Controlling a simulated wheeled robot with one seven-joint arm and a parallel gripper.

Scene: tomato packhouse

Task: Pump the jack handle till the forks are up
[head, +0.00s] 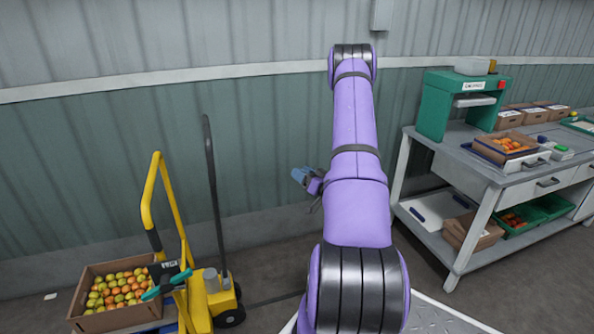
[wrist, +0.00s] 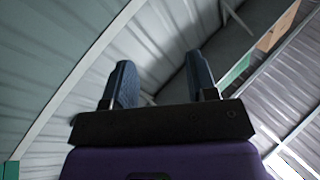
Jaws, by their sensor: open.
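A yellow jack (head: 196,300) stands at the lower left in the head view. A tall, thin black handle (head: 213,185) rises from it, almost upright and leaning slightly left. A yellow bar with a dark grip (head: 153,207) stands to its left. The forks cannot be made out clearly; a crate and the jack body cover that area. My gripper (head: 303,178) is to the right of the black handle, apart from it and partly hidden behind my purple arm. In the wrist view my gripper (wrist: 162,82) has its two fingers apart with nothing between them.
A cardboard crate of tomatoes (head: 90,319) sits beside the jack at the lower left. A workbench (head: 465,158) with a green machine (head: 441,110) and boxes stands at the right. A corrugated wall (head: 110,150) runs behind. Some floor is clear between jack and bench.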

